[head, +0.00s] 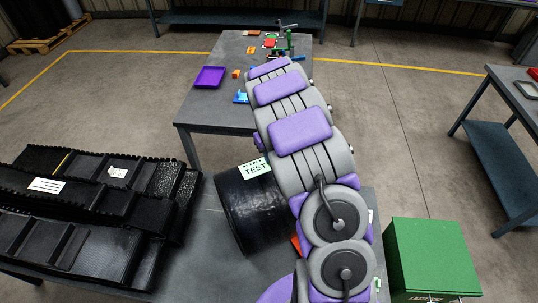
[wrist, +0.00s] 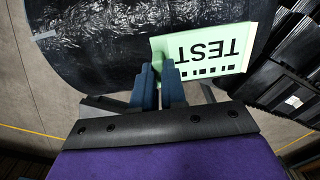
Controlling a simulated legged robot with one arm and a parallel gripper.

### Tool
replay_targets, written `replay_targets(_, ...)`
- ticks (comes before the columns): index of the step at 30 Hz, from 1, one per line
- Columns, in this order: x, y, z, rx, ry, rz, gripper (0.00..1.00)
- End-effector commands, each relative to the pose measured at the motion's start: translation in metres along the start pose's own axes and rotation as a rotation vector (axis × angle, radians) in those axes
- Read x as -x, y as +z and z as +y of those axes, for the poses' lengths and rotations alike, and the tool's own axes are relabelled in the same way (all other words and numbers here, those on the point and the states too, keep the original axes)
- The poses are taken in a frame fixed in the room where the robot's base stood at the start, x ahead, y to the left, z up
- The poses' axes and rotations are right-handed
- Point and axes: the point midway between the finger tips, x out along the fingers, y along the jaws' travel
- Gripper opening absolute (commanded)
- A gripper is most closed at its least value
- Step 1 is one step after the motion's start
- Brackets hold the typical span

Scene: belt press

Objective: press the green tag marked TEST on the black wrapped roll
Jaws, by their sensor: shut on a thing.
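The pale green tag (head: 255,168) reads TEST and has a row of black marks. In the head view it lies over the upper edge of the black wrapped roll (head: 240,205). The roll stands on the near grey table, partly behind my arm. In the wrist view the tag (wrist: 207,52) appears upside down against the shiny roll (wrist: 100,45). My gripper (wrist: 158,70) has its two blue-grey fingers close together at the tag's left end, shut on it. I cannot tell whether the tag lies flat on the wrap. My arm hides the gripper in the head view.
Black ribbed belts (head: 95,210) fill the table's left side. A green box (head: 432,255) stands right of my arm. Behind is another table (head: 212,110) with a purple tray (head: 209,77) and small coloured parts. A blue-grey bench (head: 500,150) stands at the right.

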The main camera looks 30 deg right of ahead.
Motion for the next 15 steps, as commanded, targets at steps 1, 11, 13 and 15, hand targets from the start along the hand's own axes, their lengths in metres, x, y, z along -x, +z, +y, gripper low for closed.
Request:
replay_targets(1, 0.000, 0.000, -0.001, 0.001, -0.001, 0.000, 0.00)
replay_targets(11, -0.017, 0.000, -0.001, 0.001, 0.000, -0.001, 0.00)
replay_targets(13, -0.023, 0.000, -0.001, 0.002, 0.000, 0.000, 0.00)
replay_targets(15, -0.029, -0.001, -0.001, 0.001, 0.000, 0.002, 0.00)
